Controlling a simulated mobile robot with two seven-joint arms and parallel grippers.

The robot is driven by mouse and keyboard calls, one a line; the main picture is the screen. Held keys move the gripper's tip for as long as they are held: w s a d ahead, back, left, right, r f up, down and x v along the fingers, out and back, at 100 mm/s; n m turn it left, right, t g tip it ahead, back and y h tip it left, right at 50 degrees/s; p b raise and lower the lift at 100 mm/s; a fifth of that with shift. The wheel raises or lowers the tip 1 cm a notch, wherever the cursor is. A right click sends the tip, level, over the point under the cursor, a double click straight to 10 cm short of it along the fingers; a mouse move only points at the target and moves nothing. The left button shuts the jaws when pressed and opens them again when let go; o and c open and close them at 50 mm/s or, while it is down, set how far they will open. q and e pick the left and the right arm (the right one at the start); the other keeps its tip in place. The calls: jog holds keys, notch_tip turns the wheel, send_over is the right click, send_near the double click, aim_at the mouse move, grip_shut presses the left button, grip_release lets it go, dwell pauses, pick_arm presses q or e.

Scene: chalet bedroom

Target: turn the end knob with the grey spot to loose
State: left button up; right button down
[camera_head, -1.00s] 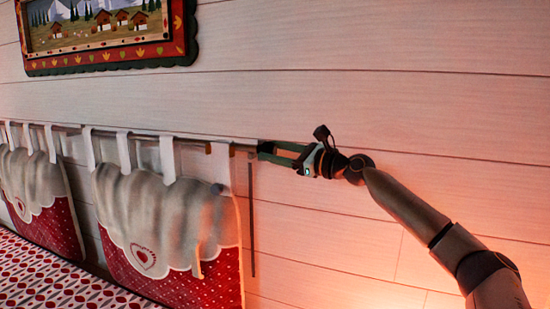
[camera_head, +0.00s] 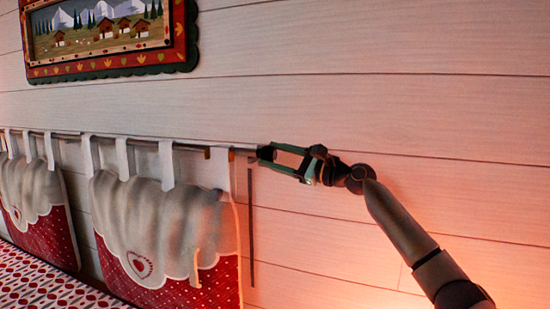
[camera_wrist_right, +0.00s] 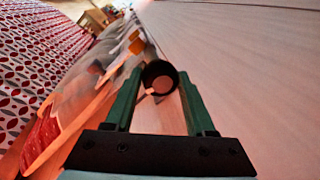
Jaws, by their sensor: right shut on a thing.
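The end knob (camera_wrist_right: 159,72) is a dark round cap at the right end of the thin wall rail. In the wrist view a pale grey, pinkish-lit spot (camera_wrist_right: 161,87) shows on the lower half of its face. My right gripper (camera_head: 266,153) has its two green fingers on either side of the knob and is shut on it. The knob shows between the fingertips in the head view too, but its spot cannot be made out there. My left gripper is not in view.
The rail (camera_head: 195,147) runs along the plank wall and carries red-and-white headboard cushions (camera_head: 160,225) on white loops. A framed mountain picture (camera_head: 110,62) hangs above. A patterned bed (camera_head: 50,280) lies below left. The wall to the right is bare.

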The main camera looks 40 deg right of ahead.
jog(key=shift+c, duration=1.2)
grip_release()
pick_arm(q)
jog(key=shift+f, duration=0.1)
pick_arm(e)
jog(key=shift+s, duration=0.1)
pick_arm(q)
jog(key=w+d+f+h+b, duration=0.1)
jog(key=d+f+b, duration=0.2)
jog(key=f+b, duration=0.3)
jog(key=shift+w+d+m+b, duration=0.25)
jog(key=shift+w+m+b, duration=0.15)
jog(key=shift+b, duration=1.35)
pick_arm(e)
jog(key=v, duration=1.2)
jog(key=shift+s, duration=0.15)
